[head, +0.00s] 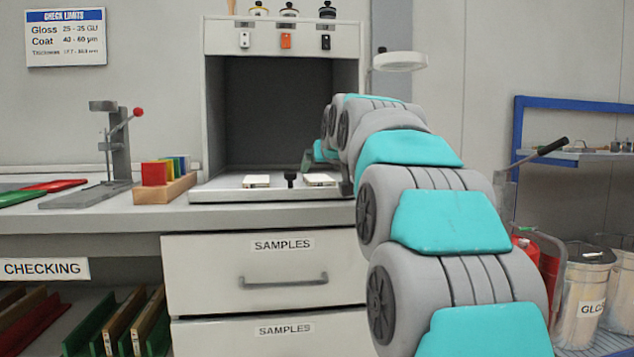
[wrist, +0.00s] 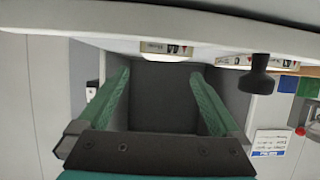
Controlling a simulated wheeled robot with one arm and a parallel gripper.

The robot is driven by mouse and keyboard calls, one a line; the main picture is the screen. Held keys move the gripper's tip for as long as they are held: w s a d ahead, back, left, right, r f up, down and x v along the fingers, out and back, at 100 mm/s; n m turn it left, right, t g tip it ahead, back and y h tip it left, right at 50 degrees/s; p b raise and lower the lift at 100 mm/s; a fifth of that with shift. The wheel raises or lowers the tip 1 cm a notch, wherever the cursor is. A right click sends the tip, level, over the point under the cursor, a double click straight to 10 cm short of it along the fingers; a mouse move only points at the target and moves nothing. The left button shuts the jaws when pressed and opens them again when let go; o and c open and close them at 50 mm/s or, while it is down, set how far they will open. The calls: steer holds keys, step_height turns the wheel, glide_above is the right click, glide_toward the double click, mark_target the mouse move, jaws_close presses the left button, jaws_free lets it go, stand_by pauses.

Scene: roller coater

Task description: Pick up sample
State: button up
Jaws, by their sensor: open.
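Two small pale blocks, which may be the samples, lie on the floor of the open grey booth. The left block (head: 256,181) and the right block (head: 319,180) stand either side of a small black knob (head: 290,178). The wrist view, which looks upside down, shows one block (wrist: 166,48) beyond and between my fingertips and the other block (wrist: 232,61) off to the right. My gripper (wrist: 160,75) is open with nothing between its green fingers. In the head view my arm hides most of it, near the booth's right side.
A wooden rack (head: 174,188) of coloured panels and a metal stand (head: 118,150) with a red-knobbed lever are left of the booth. Drawers (head: 262,272) labelled SAMPLES are below. A blue-framed shelf (head: 570,155) and metal bins (head: 584,290) are at right.

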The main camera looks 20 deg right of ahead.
mark_target(318, 177)
steer(key=shift+a+x, duration=0.15)
steer(key=shift+x, duration=1.4)
steer(key=shift+a+x, duration=0.1)
steer(key=shift+x, duration=1.45)
steer(key=shift+f, duration=0.2)
steer(key=c, duration=1.3)
steer(key=shift+r, duration=0.1)
step_height(318, 177, up, 9)
steer(key=shift+d+f+p, duration=0.1)
steer(key=shift+f+p, duration=0.1)
steer(key=shift+p, duration=0.7)
steer(key=shift+r, duration=0.55)
